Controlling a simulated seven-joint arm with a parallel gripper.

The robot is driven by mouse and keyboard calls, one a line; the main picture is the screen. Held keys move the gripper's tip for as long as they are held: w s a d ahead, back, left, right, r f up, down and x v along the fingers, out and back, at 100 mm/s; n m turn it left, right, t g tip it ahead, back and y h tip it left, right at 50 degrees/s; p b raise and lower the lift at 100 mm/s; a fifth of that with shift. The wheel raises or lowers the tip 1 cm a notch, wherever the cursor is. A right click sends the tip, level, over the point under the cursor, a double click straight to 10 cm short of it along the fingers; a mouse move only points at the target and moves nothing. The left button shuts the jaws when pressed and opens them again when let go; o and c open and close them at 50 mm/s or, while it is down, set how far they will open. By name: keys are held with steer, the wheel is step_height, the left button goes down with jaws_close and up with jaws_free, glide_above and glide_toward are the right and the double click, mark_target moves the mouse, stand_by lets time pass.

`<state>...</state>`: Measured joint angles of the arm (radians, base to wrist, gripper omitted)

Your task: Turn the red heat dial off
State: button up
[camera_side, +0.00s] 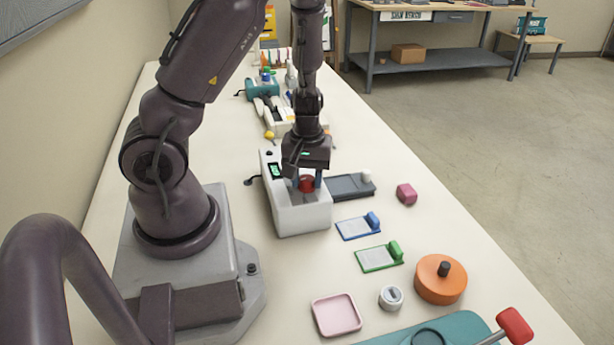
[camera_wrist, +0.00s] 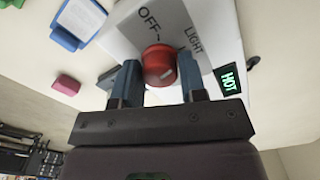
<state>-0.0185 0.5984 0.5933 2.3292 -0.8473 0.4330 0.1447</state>
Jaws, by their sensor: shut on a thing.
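The red heat dial (camera_side: 307,186) sits on top of the white laminator (camera_side: 302,218). It also shows in the wrist view (camera_wrist: 158,62), between the two blue fingers of my gripper (camera_wrist: 160,74). In the side view my gripper (camera_side: 307,180) points down over the laminator, with a finger on either side of the dial. It is shut on the dial. A pale mark shows on the dial's face. The printed words OFF (camera_wrist: 150,17) and LIGHT (camera_wrist: 193,40) stand beside the dial. A small green display (camera_wrist: 229,79) reads HOT. Any further printed settings are hidden by my gripper.
A dark grey tray (camera_side: 345,188) adjoins the laminator's right side. Blue (camera_side: 358,227) and green (camera_side: 379,257) card holders, a pink block (camera_side: 406,194), an orange disc (camera_side: 440,281) and a pink dish (camera_side: 337,315) lie nearby. Several tools lie farther back on the bench.

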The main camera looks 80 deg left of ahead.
mark_target(307, 178)
steer(key=n, duration=0.4)
steer(key=shift+n, duration=0.3)
steer(key=n, duration=0.4)
stand_by(0.4)
steer(key=o, duration=0.9)
step_height(307, 178, up, 13)
steer(key=shift+f, duration=0.1)
stand_by(0.3)
